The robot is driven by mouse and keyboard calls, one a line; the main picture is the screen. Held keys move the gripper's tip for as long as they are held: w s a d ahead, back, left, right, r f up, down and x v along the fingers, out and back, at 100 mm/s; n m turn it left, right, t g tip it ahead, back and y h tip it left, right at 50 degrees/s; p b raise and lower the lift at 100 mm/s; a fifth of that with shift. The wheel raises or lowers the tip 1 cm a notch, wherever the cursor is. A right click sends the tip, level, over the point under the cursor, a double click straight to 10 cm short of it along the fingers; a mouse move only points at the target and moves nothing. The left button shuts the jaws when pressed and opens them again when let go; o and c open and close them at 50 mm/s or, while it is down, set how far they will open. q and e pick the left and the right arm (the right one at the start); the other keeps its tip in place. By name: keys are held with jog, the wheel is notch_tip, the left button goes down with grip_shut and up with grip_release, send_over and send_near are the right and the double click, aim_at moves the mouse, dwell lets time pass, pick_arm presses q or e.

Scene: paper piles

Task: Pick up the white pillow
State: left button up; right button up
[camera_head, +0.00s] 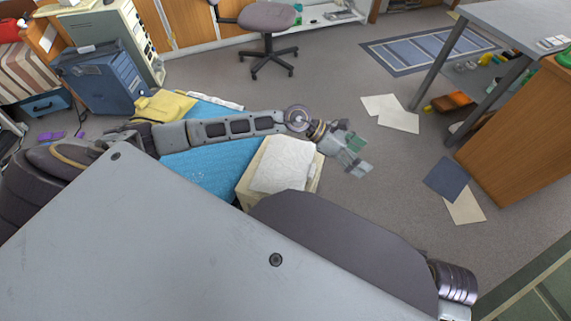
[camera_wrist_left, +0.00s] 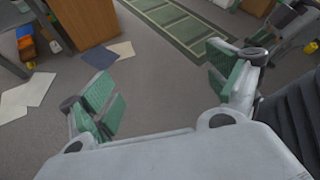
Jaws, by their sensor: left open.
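The white pillow (camera_head: 283,164) lies on top of a pale box-like stand (camera_head: 246,183) in the middle of the head view. My left arm reaches across from the left, just beyond the pillow. My left gripper (camera_head: 356,155) is to the right of the pillow, apart from it. In the left wrist view the left gripper (camera_wrist_left: 165,95) is open, its green-padded fingers wide apart with only floor between them. The pillow does not show in the left wrist view.
A blue surface (camera_head: 215,160) with a yellow cloth (camera_head: 165,106) lies left of the pillow. Paper sheets (camera_head: 398,121) and a dark blue sheet (camera_head: 446,178) lie on the floor at right, near a wooden cabinet (camera_head: 525,140). An office chair (camera_head: 268,18) stands at the back. Grey floor is clear right of my gripper.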

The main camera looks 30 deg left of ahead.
pick_arm(q)
jog(key=a+f+m+g+y, duration=0.1)
jog(key=a+f+y, duration=0.3)
jog(key=a, duration=0.5)
jog(key=w+a+f+m+g+y, duration=0.1)
jog(key=a+f+y, duration=0.3)
jog(key=a, duration=0.5)
jog(key=shift+w+a+f+m, duration=0.3)
jog(key=shift+a+f+m, duration=0.1)
jog(key=shift+m, duration=0.5)
pick_arm(e)
jog(key=shift+s+a+f, duration=0.15)
jog(key=shift+a+f, duration=0.15)
jog(key=shift+a, duration=0.2)
pick_arm(q)
jog(key=shift+d+f, duration=0.1)
jog(key=b+x, duration=0.2)
jog(key=x, duration=0.5)
jog(key=shift+d+f, duration=0.15)
jog(key=shift+f, duration=0.1)
jog(key=shift+d+f, duration=0.1)
jog(key=shift+f, duration=0.25)
pick_arm(e)
jog(key=shift+t+y, duration=0.4)
jog(key=shift+y, duration=0.1)
jog(key=x, duration=0.4)
jog(key=shift+s+a+f, duration=0.2)
jog(key=shift+a, duration=0.1)
